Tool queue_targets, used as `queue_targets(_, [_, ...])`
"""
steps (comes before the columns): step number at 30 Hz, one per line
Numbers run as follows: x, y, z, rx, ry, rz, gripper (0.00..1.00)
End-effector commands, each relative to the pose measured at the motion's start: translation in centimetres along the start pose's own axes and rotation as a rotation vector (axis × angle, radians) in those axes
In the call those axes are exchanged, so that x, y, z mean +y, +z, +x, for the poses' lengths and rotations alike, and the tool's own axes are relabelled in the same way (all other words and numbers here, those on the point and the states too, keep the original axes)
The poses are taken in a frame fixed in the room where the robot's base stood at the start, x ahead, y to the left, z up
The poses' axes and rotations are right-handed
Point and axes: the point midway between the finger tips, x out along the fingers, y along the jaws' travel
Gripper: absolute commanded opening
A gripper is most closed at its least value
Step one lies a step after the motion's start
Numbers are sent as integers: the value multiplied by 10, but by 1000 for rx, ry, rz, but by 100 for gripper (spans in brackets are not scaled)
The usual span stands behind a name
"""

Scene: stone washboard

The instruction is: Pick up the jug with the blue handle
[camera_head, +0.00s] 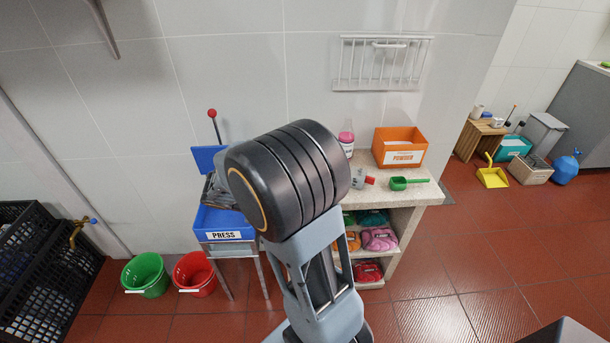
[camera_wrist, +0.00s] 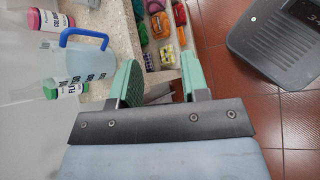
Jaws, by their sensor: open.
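The jug (camera_wrist: 92,64) is translucent and pale, with a blue handle (camera_wrist: 84,34) arching over its upper part. It stands on the speckled counter at the upper left of the wrist view. My gripper (camera_wrist: 160,66) is open, with two green fingers apart and nothing between them. The jug is to the left of the left finger, with a gap between them. In the head view my arm covers the middle of the scene, and I cannot make out the jug or the gripper tips there.
Bottles with a pink cap (camera_wrist: 38,18) and a green cap (camera_wrist: 50,87) stand close to the jug. The counter (camera_head: 422,191) also holds an orange bin (camera_head: 400,144) and a green scoop (camera_head: 408,183). Shelves below hold colored items. A blue press stand (camera_head: 223,222) is left.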

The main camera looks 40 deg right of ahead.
Motion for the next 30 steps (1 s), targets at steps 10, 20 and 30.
queue_targets(10, [63,-56,58,-501,319,-456,42])
queue_targets(20, [86,-71,84,-634,422,-581,42])
queue_targets(30, [116,-48,124,-633,425,-583,42])
